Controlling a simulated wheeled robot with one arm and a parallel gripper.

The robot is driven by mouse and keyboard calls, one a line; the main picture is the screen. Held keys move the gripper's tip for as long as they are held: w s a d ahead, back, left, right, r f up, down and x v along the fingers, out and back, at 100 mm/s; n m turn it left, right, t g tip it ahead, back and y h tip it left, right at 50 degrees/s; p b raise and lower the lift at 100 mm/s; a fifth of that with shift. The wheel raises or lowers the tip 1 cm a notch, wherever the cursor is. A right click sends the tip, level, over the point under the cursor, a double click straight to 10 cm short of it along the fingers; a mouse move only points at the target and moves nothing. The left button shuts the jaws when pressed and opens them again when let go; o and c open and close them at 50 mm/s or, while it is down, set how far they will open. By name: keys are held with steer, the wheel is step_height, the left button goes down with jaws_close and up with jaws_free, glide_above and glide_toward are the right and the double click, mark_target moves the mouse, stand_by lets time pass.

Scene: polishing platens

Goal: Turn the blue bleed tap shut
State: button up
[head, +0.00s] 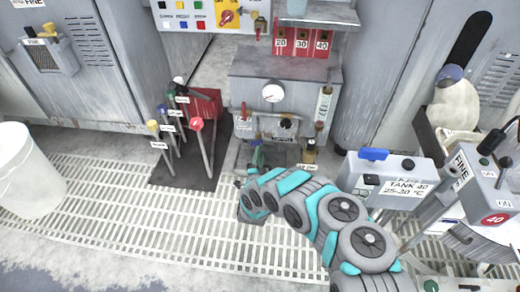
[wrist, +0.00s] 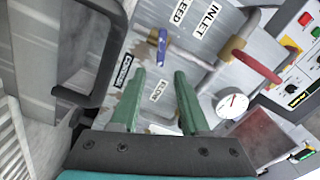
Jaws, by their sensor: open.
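The blue bleed tap (wrist: 161,47) shows in the wrist view as a small blue lever on a thin pipe, left of the BLEED label (wrist: 180,12). Its lever stands nearly upright in that picture. My gripper (wrist: 159,75) has its two green fingers apart with nothing between them. The tap lies just beyond the fingertips, in line with the gap, and no contact shows. In the head view my gripper (head: 257,158) is low at the front of the central grey cabinet (head: 270,70).
A red handle (wrist: 257,67) by the INLET label and a round gauge (wrist: 232,103) are right of the fingers. A dark frame (wrist: 95,50) is close on the left. Coloured levers (head: 180,125) stand left of my arm. A TANK 40 box (head: 400,180) is to the right.

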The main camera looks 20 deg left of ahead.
steer(key=shift+s, duration=0.25)
steer(key=shift+o, duration=0.2)
